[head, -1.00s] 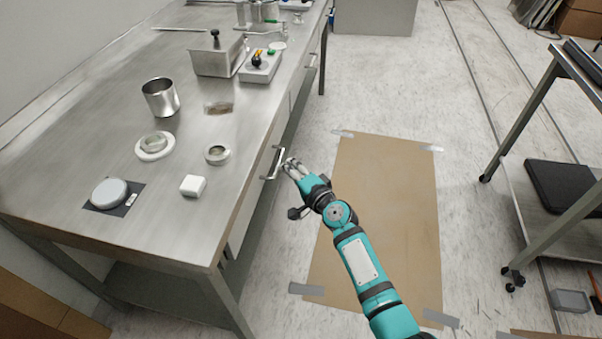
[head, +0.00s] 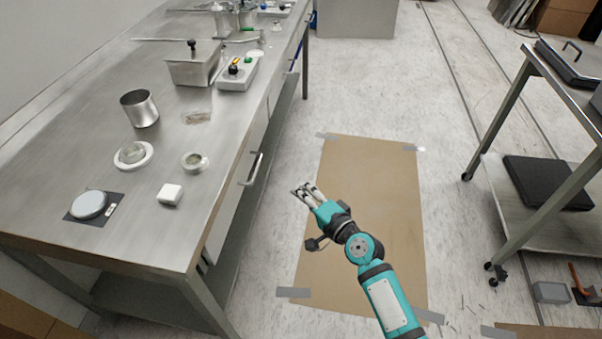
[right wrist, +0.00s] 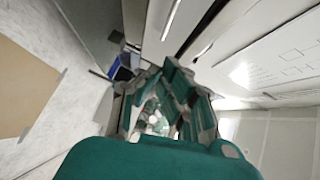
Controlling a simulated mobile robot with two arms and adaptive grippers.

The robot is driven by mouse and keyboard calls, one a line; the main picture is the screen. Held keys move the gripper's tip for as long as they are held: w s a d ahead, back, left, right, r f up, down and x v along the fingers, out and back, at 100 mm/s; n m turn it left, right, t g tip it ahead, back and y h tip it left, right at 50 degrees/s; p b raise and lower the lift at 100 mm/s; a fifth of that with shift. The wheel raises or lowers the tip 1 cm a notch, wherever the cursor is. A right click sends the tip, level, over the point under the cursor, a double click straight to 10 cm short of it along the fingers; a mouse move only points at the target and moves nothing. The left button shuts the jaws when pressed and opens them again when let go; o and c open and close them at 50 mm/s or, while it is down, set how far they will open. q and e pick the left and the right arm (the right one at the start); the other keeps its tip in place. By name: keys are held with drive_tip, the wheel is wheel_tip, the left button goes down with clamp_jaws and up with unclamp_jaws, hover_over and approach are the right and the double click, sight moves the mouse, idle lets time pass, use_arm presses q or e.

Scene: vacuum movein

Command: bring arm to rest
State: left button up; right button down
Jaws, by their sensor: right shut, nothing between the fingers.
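My right arm (head: 386,297) comes up from the lower right of the head view, over the brown floor sheet. My right gripper (head: 302,191) is shut and empty, to the right of the steel table's front and apart from the drawer handle (head: 256,169). In the right wrist view the gripper (right wrist: 160,110) shows close up against a tilted background. My left gripper is not in view.
The steel table (head: 130,230) fills the left. On it stand a metal cup (head: 139,109), a white block (head: 170,194), a round grey disc (head: 88,205) and a steel box (head: 190,68). A cart (head: 520,220) stands at the right. A brown sheet (head: 375,190) lies between them on the floor.

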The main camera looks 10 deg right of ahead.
drive_tip(key=s+d+f+n+g+h+p, duration=0.1)
drive_tip(key=s+d+f+n+g+h, duration=0.1)
drive_tip(key=s+f, duration=0.6)
drive_tip(key=s+d+f+n+g+h, duration=0.1)
drive_tip(key=s+d+f+n+g, duration=0.15)
drive_tip(key=f, duration=0.95)
drive_tip(key=s+d+f+n+g+h+p, duration=0.1)
drive_tip(key=s+d+f+g+h, duration=0.1)
drive_tip(key=s+f, duration=0.6)
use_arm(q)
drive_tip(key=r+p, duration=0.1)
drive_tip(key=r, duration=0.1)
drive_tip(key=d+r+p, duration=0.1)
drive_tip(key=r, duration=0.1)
use_arm(e)
drive_tip(key=s+d+f+n+g+h, duration=0.1)
drive_tip(key=s+f, duration=0.4)
drive_tip(key=s, duration=0.5)
drive_tip(key=s+d+f+n+g+h, duration=0.1)
drive_tip(key=s+d+f+n+g, duration=0.2)
drive_tip(key=s, duration=0.7)
drive_tip(key=s+d+f+n+g+h, duration=0.1)
drive_tip(key=s+d+f+n+g, duration=0.2)
drive_tip(key=s+d+f, duration=0.3)
drive_tip(key=s+f, duration=0.1)
drive_tip(key=s, duration=0.4)
drive_tip(key=shift+f+n, duration=0.25)
drive_tip(key=shift+n, duration=0.1)
